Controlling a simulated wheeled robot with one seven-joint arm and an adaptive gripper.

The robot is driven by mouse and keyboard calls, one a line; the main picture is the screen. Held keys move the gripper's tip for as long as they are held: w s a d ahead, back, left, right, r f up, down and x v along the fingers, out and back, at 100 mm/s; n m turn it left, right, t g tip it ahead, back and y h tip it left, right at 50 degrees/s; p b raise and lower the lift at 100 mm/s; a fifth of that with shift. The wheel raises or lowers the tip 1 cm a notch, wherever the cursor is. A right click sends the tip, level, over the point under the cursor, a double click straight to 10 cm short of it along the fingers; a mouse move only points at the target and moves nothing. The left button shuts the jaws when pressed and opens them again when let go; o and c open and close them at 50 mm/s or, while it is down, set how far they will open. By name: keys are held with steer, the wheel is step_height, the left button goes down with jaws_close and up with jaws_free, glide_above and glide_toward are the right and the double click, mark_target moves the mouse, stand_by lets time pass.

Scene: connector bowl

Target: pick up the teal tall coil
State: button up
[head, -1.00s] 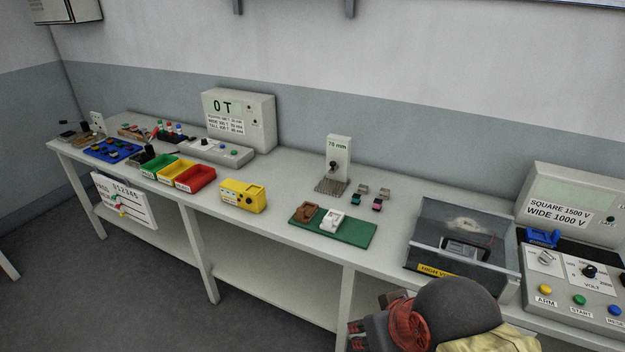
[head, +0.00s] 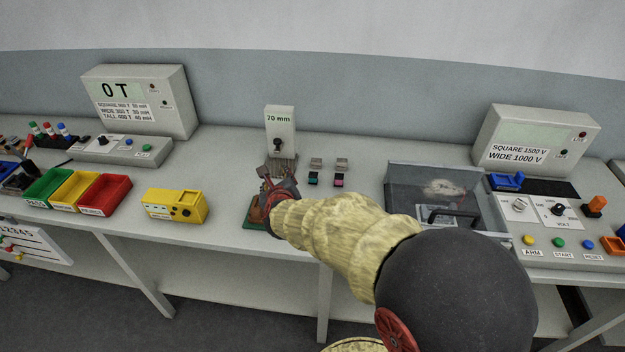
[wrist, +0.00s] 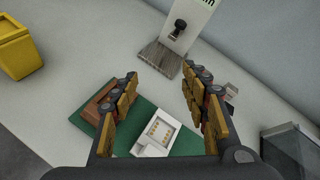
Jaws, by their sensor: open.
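A small dark piece with a teal face (head: 313,178) stands on the bench in the head view, right of the 70 mm stand; it looks like the teal tall coil, but is too small to be sure. A similar piece with a pink face (head: 338,180) is just right of it. My gripper (head: 270,183) is left of both, over the green mat. In the wrist view my gripper (wrist: 160,88) is open, with nothing between its fingers. The right finger hides part of the bench there, and I cannot make out the teal piece.
Below the gripper, a brown holder (wrist: 97,103) and a white holder (wrist: 155,135) sit on the green mat (wrist: 185,143). The 70 mm stand (head: 280,130) is behind. Two grey blocks lie behind the coloured pieces. A clear-lidded box (head: 435,190) is to the right, a yellow box (head: 175,205) left.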

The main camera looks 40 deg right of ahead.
mark_target(312, 177)
steer(key=s+d+f+m+h, duration=0.1)
steer(key=d+f+m, duration=0.1)
steer(key=s+d+f+m+g+h, duration=0.1)
steer(key=d+f+m, duration=0.1)
steer(key=d+m, duration=0.1)
steer(key=s+d+f+m+g+h, duration=0.1)
steer(key=d+f+m, duration=0.1)
steer(key=d+m, duration=0.1)
steer(key=shift+s+d+h, duration=0.1)
steer(key=shift+s+h, duration=0.2)
steer(key=shift+s, duration=0.1)
steer(key=shift+m, duration=0.4)
steer(key=b+x, duration=0.1)
steer(key=x, duration=0.2)
steer(key=b+x, duration=0.1)
steer(key=x, duration=0.2)
steer(key=shift+s+d+f, duration=0.1)
steer(key=shift+s+f, duration=0.15)
steer(key=b+x, duration=0.1)
steer(key=x, duration=0.1)
steer(key=b+x, duration=0.1)
steer(key=x, duration=0.2)
steer(key=shift+f, duration=0.35)
steer(key=shift+w+d, duration=0.3)
steer(key=shift+c, duration=0.2)
steer(key=c, duration=1.1)
jaws_close()
